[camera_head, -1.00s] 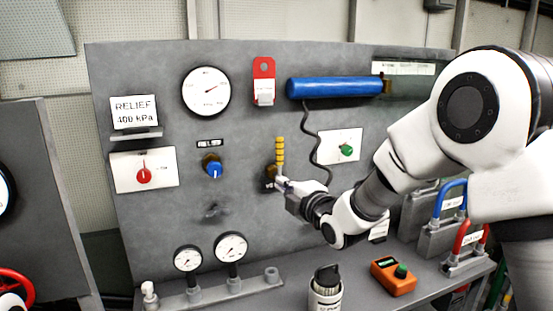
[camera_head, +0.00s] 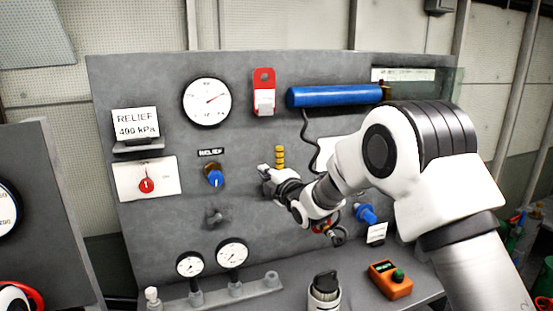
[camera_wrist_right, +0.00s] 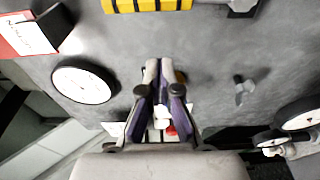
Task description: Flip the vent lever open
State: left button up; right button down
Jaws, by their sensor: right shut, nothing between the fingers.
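A yellow handle with dark bands (camera_head: 280,156) stands upright on the grey panel and seems to be the vent lever. My right gripper hides its lower part in the head view. In the right wrist view the yellow handle (camera_wrist_right: 150,4) is cut by the top edge, with a grey metal part at its right end. My right gripper (camera_head: 264,170) is shut and empty, just left of the handle in the head view. In the wrist view its fingertips (camera_wrist_right: 164,64) are together, apart from the handle. My left gripper is not clearly in view.
On the panel (camera_head: 130,205), a blue relief knob (camera_head: 215,178) is left of my gripper and a grey fitting (camera_head: 213,216) below left. A blue cylinder (camera_head: 335,96) is above. Gauges (camera_head: 232,253), a black-topped canister (camera_head: 325,290) and an orange box (camera_head: 390,279) stand below.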

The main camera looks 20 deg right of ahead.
aim_at(278, 168)
jog(key=d, duration=0.1)
jog(key=w+d+p, duration=0.1)
jog(key=d+p, duration=0.1)
jog(key=d, duration=0.1)
jog(key=shift+w, duration=0.4)
jog(key=shift+a, duration=0.1)
jog(key=shift+w+a, duration=0.1)
jog(key=shift+a, duration=0.1)
jog(key=shift+d, duration=0.2)
